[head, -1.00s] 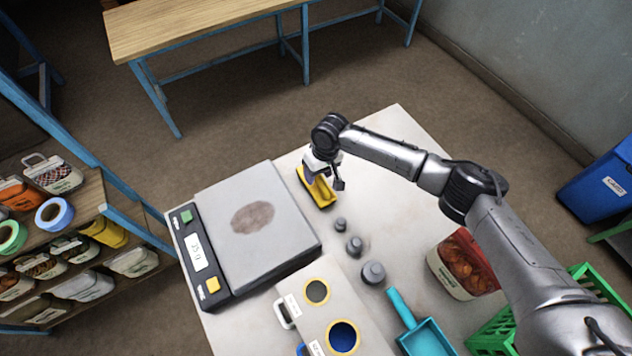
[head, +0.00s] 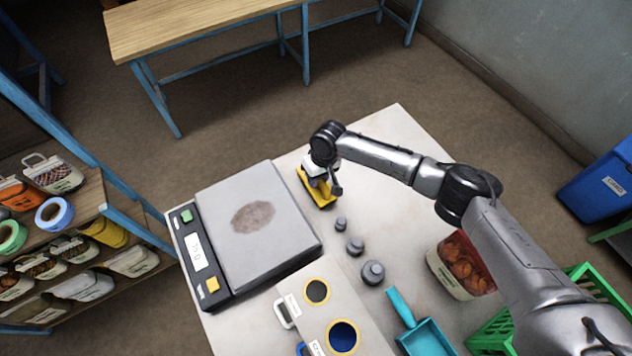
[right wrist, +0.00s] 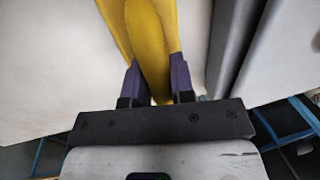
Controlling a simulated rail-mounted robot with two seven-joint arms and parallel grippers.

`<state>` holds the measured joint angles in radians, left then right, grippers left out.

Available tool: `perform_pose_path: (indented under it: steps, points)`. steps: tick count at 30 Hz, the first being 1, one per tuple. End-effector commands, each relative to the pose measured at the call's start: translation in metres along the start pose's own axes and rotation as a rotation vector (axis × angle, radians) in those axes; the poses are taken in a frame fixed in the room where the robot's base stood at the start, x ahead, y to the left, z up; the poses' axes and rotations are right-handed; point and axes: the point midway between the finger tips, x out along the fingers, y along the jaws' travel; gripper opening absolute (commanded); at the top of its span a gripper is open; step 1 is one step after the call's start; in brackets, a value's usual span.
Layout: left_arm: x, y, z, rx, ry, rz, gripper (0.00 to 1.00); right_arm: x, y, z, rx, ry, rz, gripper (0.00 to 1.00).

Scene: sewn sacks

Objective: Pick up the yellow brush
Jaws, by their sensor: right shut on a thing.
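The yellow brush (head: 319,191) lies on the white table (head: 400,150), just right of the scale's far corner. My right gripper (head: 325,186) is down over it and hides part of it. In the right wrist view the brush's yellow handle (right wrist: 154,60) runs between the two dark purple fingers of the gripper (right wrist: 156,82), which are shut on it. The brush's bristles cannot be made out. My left gripper is not in view.
A scale (head: 290,213) with a stained grey plate stands left of the brush. Several grey weights (head: 355,246) stand nearer. A teal scoop (head: 424,337), a tub of reddish-brown pieces (head: 458,268) and a green crate (head: 490,335) are at the front right.

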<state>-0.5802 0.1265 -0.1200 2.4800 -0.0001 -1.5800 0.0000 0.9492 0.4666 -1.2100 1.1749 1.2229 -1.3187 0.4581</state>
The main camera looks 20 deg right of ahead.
Motion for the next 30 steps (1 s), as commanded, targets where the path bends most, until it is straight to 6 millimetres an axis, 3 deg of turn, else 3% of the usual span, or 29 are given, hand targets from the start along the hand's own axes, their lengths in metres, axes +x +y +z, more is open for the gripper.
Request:
perform_pose_path:
  steps: [14, 22, 30]
  points:
    - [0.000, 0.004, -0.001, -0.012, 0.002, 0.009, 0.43, -0.006, -0.001, -0.001, 0.000, 0.002, -0.001, 0.00]
    - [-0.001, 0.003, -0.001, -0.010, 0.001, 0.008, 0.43, -0.043, -0.009, -0.001, -0.002, 0.005, -0.002, 0.00]
    - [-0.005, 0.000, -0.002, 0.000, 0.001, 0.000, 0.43, -0.079, 0.017, 0.046, 0.000, 0.002, 0.001, 0.00]
